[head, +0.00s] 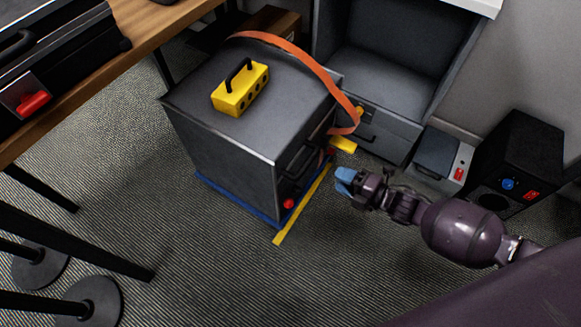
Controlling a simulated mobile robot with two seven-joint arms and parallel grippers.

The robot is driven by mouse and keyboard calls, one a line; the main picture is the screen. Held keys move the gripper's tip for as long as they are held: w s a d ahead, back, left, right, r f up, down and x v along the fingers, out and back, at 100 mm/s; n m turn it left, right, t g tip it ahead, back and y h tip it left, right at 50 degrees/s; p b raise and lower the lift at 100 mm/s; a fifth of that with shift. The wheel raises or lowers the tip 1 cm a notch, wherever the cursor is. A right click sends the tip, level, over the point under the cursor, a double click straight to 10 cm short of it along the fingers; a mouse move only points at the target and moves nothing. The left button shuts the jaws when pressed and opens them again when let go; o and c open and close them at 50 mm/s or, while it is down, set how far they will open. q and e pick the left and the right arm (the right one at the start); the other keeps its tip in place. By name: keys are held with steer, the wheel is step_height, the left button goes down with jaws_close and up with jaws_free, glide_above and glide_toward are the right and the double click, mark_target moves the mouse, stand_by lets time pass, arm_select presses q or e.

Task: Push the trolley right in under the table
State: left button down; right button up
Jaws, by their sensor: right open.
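A dark grey box-shaped trolley (225,150) stands upright on the carpet, to the right of the wooden table (150,25). Most of it shows clear of the table edge; I cannot tell whether its far left corner reaches under. Its right face carries a dark handle and a red knob (288,203). A yellow box (240,90) with a black handle rests on its top, and an orange strap (310,65) loops over its far side. My right gripper (345,181), with blue fingertips, is open and empty, to the right of the trolley's handle face and apart from it. My left gripper is out of view.
Blue and yellow strips (300,207) run along the trolley's base. An open grey cabinet (385,75) stands behind it. A small grey box (437,158) and a black box (515,160) stand at right. Black posts with round bases (90,298) are at lower left. Carpet in front is clear.

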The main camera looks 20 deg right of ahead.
mark_target(306, 163)
steer(key=shift+n, duration=0.5)
steer(key=shift+b+x, duration=1.6)
steer(key=shift+x, duration=4.3)
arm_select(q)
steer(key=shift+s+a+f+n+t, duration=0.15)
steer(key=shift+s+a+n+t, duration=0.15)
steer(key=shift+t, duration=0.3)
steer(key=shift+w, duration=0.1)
arm_select(e)
steer(key=shift+d, duration=0.1)
jaws_close()
